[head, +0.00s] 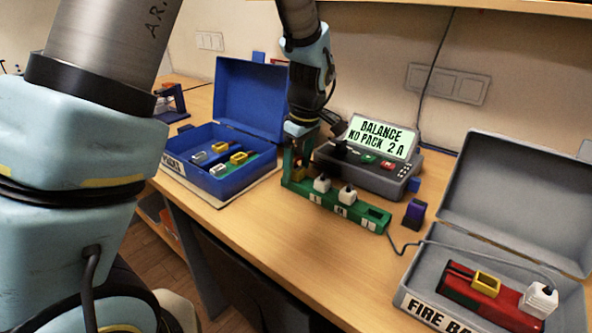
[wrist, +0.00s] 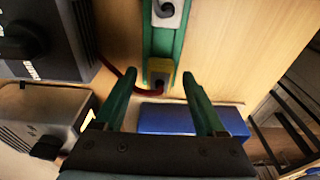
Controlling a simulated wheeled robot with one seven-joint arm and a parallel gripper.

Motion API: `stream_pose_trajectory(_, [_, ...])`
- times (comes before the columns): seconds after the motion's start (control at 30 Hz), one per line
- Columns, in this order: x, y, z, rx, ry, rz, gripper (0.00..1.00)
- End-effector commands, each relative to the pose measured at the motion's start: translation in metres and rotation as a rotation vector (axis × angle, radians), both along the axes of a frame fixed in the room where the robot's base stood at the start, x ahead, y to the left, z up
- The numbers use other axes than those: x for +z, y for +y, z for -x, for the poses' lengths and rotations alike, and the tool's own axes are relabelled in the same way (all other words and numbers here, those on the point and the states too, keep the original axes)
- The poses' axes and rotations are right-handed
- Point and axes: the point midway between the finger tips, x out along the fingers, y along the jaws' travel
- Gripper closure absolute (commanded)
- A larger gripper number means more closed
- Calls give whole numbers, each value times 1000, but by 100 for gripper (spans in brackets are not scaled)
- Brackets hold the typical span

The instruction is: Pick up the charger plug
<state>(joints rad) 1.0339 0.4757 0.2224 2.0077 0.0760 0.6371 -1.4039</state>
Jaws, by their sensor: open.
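A yellow plug (wrist: 160,67) with a red lead sits at the near end of the green strip (wrist: 179,35) in the wrist view. In the head view the green strip (head: 334,203) lies on the table, and the yellow plug is mostly hidden by my gripper (head: 299,160). My gripper (wrist: 159,76) is open, pointing down over that end. Its green fingertips lie on either side of the yellow plug; contact cannot be told. Two white plugs (head: 346,195) stand in the strip. No label shows which plug is the charger plug.
The grey charger (head: 364,174) with a lit screen stands behind the strip. A blue open case (head: 202,178) is at left, a grey open case (head: 452,254) with a red pack (head: 470,293) and white plug (head: 539,299) at right. Free table lies before the strip.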

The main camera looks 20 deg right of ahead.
Motion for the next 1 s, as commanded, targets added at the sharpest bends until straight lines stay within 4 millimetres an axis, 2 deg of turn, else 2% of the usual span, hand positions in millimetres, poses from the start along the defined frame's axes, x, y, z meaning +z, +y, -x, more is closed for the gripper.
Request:
stream_pose_trajectory(0.27, [-4, 0, -1, 1, -1, 2, 28])
stream_pose_trajectory(0.9, [-3, 0, -1, 0, 0, 1, 100])
stream_pose_trajectory(1.0, [-3, 0, -1, 0, 0, 1, 100])
